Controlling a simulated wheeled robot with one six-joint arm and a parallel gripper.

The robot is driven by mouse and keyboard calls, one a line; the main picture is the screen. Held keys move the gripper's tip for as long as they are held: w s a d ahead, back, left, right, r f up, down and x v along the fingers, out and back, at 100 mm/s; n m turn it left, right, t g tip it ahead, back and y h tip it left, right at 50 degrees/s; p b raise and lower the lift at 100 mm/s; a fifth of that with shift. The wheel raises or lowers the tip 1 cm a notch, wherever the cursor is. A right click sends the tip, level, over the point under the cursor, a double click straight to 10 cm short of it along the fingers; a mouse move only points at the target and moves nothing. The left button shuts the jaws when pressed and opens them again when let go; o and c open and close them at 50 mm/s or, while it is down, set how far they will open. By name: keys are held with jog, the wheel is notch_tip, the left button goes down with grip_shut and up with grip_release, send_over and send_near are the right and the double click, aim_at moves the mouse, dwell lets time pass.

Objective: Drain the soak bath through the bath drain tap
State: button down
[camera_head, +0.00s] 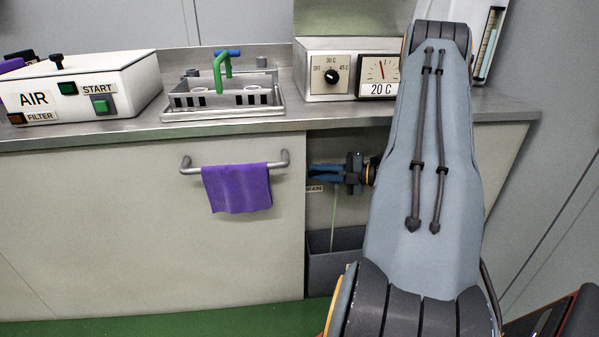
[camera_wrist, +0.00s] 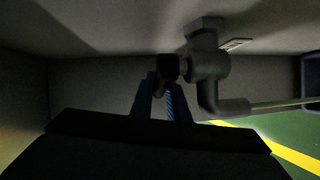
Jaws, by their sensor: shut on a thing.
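The soak bath (camera_head: 170,113) is a steel basin set in the counter, with a grey rack in it. The grey bath drain tap (camera_wrist: 207,66) is under the counter in the wrist view, with a dark knob (camera_wrist: 168,66) on its side. My gripper (camera_wrist: 160,88) has blue fingers shut on this knob. In the head view my gripper (camera_head: 313,174) reaches sideways into the open bay, beside a partly covered DRAIN label (camera_head: 315,188). A thin pale green stream (camera_head: 334,215) runs down below it. The stream also leaves the tap's spout in the wrist view (camera_wrist: 275,105).
A dark grey bin (camera_head: 333,262) stands on the bay floor under the stream. A purple cloth (camera_head: 237,188) hangs on a rail left of the bay. A heater box (camera_head: 325,75) with a dial, a 20 C gauge (camera_head: 378,76) and an AIR box (camera_head: 80,88) stand on the counter.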

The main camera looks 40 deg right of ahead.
jog(key=shift+s+n+g+y, duration=0.3)
jog(key=shift+n+g+y, duration=0.2)
jog(key=shift+n+y, duration=0.1)
jog(key=shift+s+n+g+y, duration=0.3)
jog(key=shift+n+g+y, duration=0.2)
jog(key=shift+y, duration=0.1)
jog(key=shift+s, duration=0.1)
jog(key=c, duration=2)
grip_release()
jog(key=v, duration=0.8)
jog(key=shift+p, duration=0.4)
